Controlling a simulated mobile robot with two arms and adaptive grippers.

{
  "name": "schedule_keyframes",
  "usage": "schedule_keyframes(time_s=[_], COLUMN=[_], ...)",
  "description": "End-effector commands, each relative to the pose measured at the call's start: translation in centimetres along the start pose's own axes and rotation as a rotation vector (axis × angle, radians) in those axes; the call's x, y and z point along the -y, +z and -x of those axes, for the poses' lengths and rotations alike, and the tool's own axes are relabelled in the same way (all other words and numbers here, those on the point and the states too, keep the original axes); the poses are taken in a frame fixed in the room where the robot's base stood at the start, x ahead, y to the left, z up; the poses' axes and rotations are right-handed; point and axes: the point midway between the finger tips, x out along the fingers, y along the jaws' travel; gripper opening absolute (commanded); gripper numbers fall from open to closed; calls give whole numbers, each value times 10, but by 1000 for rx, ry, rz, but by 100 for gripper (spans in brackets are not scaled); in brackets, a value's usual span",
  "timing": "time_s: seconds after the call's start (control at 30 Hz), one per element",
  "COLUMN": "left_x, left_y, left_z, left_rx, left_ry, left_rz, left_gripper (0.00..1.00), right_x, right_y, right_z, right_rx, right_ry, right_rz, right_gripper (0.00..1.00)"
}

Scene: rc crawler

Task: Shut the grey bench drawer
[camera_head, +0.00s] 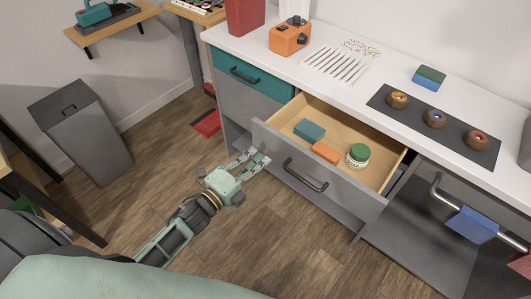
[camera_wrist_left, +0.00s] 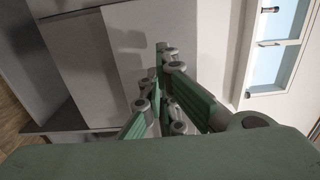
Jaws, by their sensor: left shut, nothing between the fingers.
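The grey bench drawer (camera_head: 330,185) is pulled out from the bench, with a dark bar handle (camera_head: 305,175) on its front. Inside it lie a teal block (camera_head: 309,130), an orange block (camera_head: 325,152) and a jar with a green lid (camera_head: 358,155). My left gripper (camera_head: 257,158) is shut and empty, close to the left end of the drawer front. I cannot tell whether it touches it. In the left wrist view the shut fingers (camera_wrist_left: 162,80) point at pale grey surfaces. My right gripper does not show.
A drawer with a teal front (camera_head: 250,75) is shut at the left. The white worktop (camera_head: 335,90) carries an orange machine (camera_head: 290,37) and a dark panel (camera_head: 435,120) with several rings. A grey bin (camera_head: 82,130) stands left. Floor before the drawer is clear.

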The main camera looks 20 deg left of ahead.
Motion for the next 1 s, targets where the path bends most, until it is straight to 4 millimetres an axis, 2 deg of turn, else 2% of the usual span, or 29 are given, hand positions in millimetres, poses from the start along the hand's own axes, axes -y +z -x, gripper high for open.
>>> schedule_keyframes(time_s=[0.1,0.3,1.0], left_x=[-1,-1,0], left_y=[0,0,0], left_z=[-21,-39,-47], left_rx=[-1,0,0], left_ry=[-3,0,1], left_rz=[-1,0,2], left_gripper=[0,0,0], right_x=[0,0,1], right_y=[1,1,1], right_z=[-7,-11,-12], right_rx=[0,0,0], right_ry=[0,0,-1], right_rz=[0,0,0], right_gripper=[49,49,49])
